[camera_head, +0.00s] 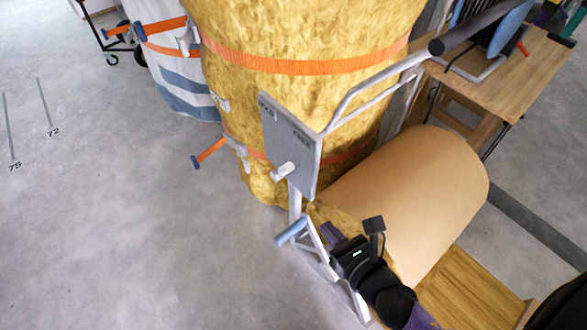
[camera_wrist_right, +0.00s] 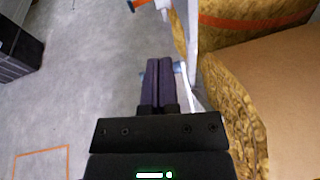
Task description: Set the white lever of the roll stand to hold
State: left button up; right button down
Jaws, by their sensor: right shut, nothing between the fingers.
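The white lever (camera_head: 283,172) sticks out from the lower part of a grey plate (camera_head: 291,140) on the roll stand (camera_head: 295,203). The plate has two small dark labels near its upper corners, too blurred to read surely. The lever points down and left, toward neither label. My right gripper (camera_head: 332,231) is below the plate, shut and empty, apart from the lever. Its purple fingers also show in the right wrist view (camera_wrist_right: 160,68), with the plate's edge (camera_wrist_right: 193,28) ahead to the right. My left gripper is out of view.
A large brown paper roll (camera_head: 425,185) lies right of the plate. A blue-tipped bar (camera_head: 291,231) of the stand is close to my right fingers. A yellow wrapped bale (camera_head: 300,40) with orange straps stands behind.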

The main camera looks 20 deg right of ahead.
jog(key=b, duration=0.3)
send_near(283, 170)
jog(key=w+f, duration=0.4)
jog(key=w, duration=0.2)
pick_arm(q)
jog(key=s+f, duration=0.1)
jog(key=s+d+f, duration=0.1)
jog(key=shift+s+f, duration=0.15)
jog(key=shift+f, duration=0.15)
pick_arm(e)
jog(key=shift+a+r, duration=0.1)
jog(key=shift+a, duration=0.15)
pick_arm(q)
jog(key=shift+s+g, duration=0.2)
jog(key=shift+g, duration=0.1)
